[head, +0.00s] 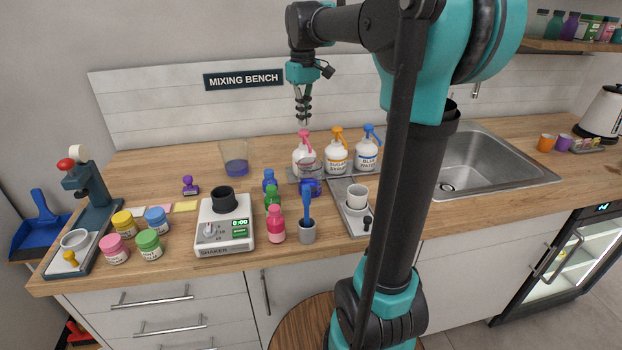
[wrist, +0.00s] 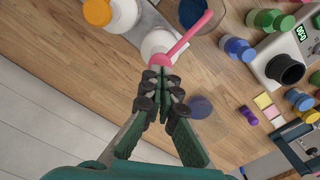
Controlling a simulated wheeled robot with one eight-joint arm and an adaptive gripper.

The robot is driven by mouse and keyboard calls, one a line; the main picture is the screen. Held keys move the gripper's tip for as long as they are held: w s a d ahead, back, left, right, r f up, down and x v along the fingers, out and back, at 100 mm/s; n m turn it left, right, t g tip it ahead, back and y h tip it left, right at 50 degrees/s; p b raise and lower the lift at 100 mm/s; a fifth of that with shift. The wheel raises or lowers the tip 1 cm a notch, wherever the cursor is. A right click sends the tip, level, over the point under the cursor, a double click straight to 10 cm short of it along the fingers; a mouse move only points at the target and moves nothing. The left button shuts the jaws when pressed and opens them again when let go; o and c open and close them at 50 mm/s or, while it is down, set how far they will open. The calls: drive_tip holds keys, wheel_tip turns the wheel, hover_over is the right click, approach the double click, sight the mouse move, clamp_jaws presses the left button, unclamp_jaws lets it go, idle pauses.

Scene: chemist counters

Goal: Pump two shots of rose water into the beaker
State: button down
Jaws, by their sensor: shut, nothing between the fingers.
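The pink-pump bottle (head: 301,154) stands at the left of a row of three pump bottles; its label is mostly hidden. Its pink spout (wrist: 188,37) shows in the wrist view. A clear beaker (head: 311,170) stands in front of it, with blue in its lower part; in the wrist view the beaker (wrist: 222,16) lies under the spout's tip side. My gripper (head: 304,121) is shut and empty, pointing down just above the pink pump head (head: 304,133). In the wrist view its fingertips (wrist: 163,72) are beside the pump head; I cannot tell if they touch.
An orange-pump bottle (head: 337,156) and a blue-pump bottle (head: 367,154) stand close on the right. Another clear container (head: 235,166) with a blue base stands to the left. A shaker device (head: 225,236), small bottles and a brush cup (head: 307,232) occupy the counter's front.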

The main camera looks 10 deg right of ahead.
sight(304, 131)
drive_tip(key=shift+f, duration=0.1)
idle(0.3)
drive_tip(key=shift+f, duration=1.5)
drive_tip(key=shift+r, duration=1.6)
drive_tip(key=shift+f, duration=0.2)
drive_tip(key=shift+f, duration=1.4)
drive_tip(key=shift+r, duration=1.6)
